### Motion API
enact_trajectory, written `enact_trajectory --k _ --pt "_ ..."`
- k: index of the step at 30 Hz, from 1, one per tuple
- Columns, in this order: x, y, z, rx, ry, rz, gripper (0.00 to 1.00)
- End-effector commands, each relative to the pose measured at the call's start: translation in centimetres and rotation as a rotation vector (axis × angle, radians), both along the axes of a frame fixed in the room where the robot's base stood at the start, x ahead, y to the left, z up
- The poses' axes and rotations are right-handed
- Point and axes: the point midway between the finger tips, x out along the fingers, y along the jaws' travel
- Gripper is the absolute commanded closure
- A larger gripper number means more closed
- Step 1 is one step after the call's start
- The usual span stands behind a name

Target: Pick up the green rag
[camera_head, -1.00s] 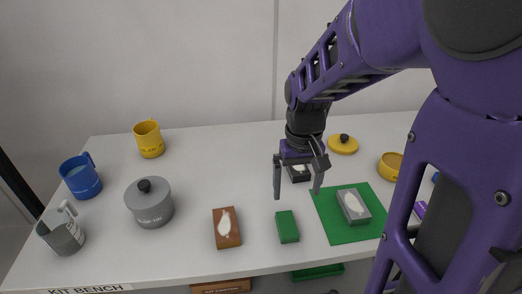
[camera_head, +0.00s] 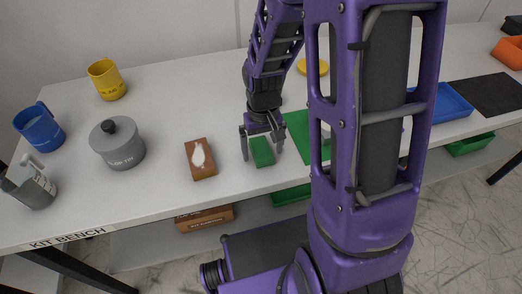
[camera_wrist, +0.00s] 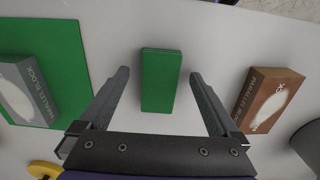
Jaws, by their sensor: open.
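The green rag (camera_head: 262,152) is a small folded green block lying on the white bench, between the brown block and the green mat. In the wrist view the green rag (camera_wrist: 161,80) lies between and just beyond the fingertips. My gripper (camera_head: 262,147) is open, with one finger on each side of the rag in the head view. In the wrist view my gripper (camera_wrist: 160,84) shows two spread fingers with nothing held. A gap shows between each finger and the rag. How high the fingertips are above the bench is hard to tell.
A brown block (camera_head: 200,159) lies left of the rag; it shows at right in the wrist view (camera_wrist: 268,99). A green mat (camera_head: 299,126) lies right, bearing a grey block (camera_wrist: 27,88). A grey lidded pot (camera_head: 118,146), a blue mug (camera_head: 39,128) and a yellow mug (camera_head: 106,80) stand left.

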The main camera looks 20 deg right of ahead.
Motion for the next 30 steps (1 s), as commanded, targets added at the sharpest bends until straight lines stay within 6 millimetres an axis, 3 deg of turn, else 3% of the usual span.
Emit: enact_trajectory --k 7,22,30 --pt "0.04 -0.01 -0.16 0.000 -0.002 0.000 0.03" --pt "0.05 -0.01 -0.13 0.000 -0.002 0.000 0.91" --pt "0.08 -0.01 0.29 0.000 -0.003 0.000 0.92"
